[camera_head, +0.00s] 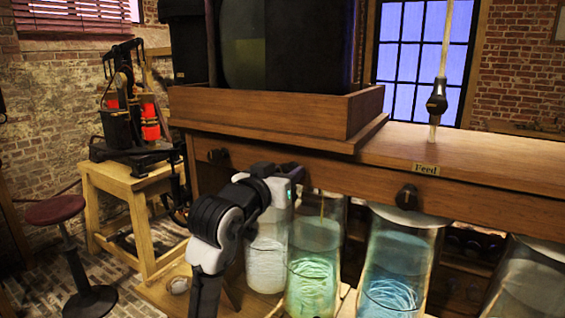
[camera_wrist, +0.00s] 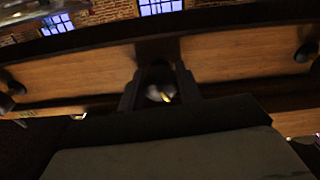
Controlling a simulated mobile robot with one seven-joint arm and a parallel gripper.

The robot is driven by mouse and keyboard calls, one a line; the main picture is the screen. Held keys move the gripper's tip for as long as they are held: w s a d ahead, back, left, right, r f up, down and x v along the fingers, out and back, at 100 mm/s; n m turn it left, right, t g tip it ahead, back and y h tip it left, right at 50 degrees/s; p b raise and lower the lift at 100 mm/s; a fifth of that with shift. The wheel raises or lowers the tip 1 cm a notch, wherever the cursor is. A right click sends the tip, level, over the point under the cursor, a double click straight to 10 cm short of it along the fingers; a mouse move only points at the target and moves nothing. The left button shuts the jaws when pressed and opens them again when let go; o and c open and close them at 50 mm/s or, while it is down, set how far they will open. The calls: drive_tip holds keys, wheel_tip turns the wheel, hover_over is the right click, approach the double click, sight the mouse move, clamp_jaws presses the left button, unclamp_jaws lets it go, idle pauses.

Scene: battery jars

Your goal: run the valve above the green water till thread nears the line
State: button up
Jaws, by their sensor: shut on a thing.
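The green water stands in a glass jar (camera_head: 313,272) under the wooden beam, with pale coiled strands inside. A thin yellowish thread (camera_head: 322,206) hangs down into this jar from above. A dark ring shows around the jar at about the coil's height; I cannot tell whether it is the line. My gripper (camera_head: 290,172) is at the beam's front face, above the green jar. In the wrist view my gripper (camera_wrist: 160,90) has its fingers on both sides of the valve knob (camera_wrist: 158,93), which has a yellow mark. The head view mostly hides this knob.
A clear jar (camera_head: 267,262) stands left of the green one, and a blue jar (camera_head: 392,262) stands right. Other knobs (camera_head: 407,197) sit on the beam, one under a "Feed" label (camera_head: 426,169). A stool (camera_head: 58,210) and wooden bench (camera_head: 140,200) stand at left.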

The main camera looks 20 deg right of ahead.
drive_tip(key=shift+n+p, duration=0.35)
drive_tip(key=shift+n, duration=0.65)
drive_tip(key=shift+r+n+p, duration=0.2)
drive_tip(key=shift+n+p, duration=0.6)
drive_tip(key=shift+p, duration=0.25)
drive_tip(key=shift+f+n+p, duration=0.2)
drive_tip(key=shift+n+p, duration=0.15)
drive_tip(key=shift+n, duration=0.35)
idle(5.2)
